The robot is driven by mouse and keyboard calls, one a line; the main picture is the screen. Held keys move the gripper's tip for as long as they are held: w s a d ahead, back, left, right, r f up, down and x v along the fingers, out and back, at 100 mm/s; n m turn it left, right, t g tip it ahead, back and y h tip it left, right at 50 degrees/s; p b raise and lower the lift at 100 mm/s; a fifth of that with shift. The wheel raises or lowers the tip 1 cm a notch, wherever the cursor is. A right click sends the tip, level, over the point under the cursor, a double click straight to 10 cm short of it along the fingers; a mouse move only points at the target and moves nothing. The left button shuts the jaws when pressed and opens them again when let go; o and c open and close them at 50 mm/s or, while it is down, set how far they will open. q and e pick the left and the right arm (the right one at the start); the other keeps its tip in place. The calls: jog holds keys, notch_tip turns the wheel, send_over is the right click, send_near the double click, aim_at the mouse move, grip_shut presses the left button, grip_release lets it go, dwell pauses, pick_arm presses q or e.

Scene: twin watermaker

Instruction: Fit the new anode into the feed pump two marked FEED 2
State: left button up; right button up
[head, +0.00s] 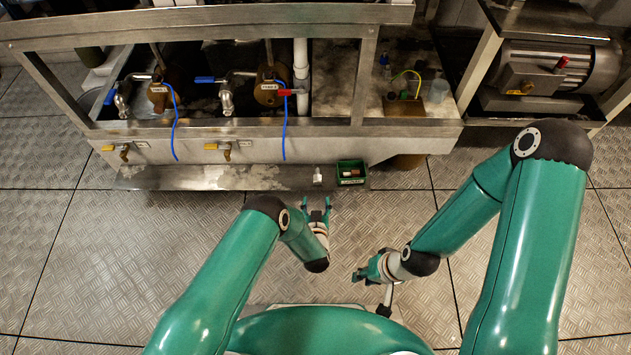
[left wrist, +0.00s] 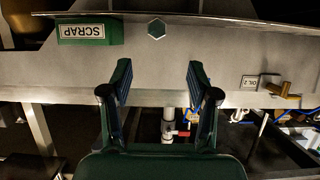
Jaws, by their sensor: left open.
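The new anode is probably the small pale piece (head: 318,177) standing on the metal ledge. In the left wrist view a hexagonal end (left wrist: 156,29) shows at that place. My left gripper (head: 316,203) is open and empty, just short of the ledge. In the left wrist view its two fingers (left wrist: 158,78) stand apart, with the hexagonal piece beyond the gap between them. Two brown pump bodies stand behind the frame, a left one (head: 157,98) and a right one (head: 268,95); their small labels are too blurred to read surely. My right gripper (head: 362,274) is over the floor, apart from everything; its jaws are unclear.
A green box (head: 351,181) marked SCRAP in the left wrist view (left wrist: 88,31) stands right of the pale piece, with small items inside. Blue hoses (head: 285,135), a red valve handle (head: 290,92) and brass taps (head: 226,150) crowd the pumps. The ledge's left part (head: 210,178) is clear.

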aim_at(318, 182)
pick_arm(q)
jog(key=b+x, duration=0.3)
jog(key=x, duration=0.4)
jog(key=shift+w+f, duration=0.1)
jog(key=shift+f, duration=0.1)
jog(key=b+x, duration=0.3)
jog(key=x, duration=0.1)
jog(key=shift+d+f, duration=0.1)
jog(key=shift+d, duration=0.1)
jog(key=shift+w, duration=0.5)
grip_shut()
